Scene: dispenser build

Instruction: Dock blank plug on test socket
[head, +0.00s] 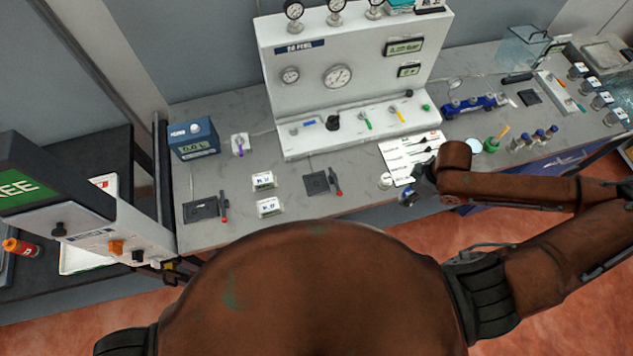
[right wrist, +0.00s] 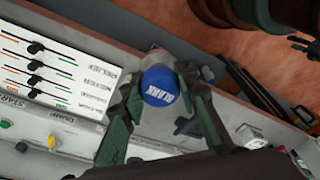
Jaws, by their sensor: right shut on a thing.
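My right gripper (head: 411,190) is at the front edge of the bench, beside the label card. In the right wrist view its two fingers are shut on the blank plug (right wrist: 160,86), which has a round blue cap with white "BLANK" lettering facing the camera. The plug's blue also shows in the head view (head: 407,198), partly covered by the gripper. A small round white fitting (head: 385,180) is on the bench just left of the gripper; I cannot tell whether it is the test socket.
A blue manifold (head: 475,104) and green holder (head: 492,144) are to the right. White labelled boxes (head: 263,180) and dark pads (head: 316,182) are left.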

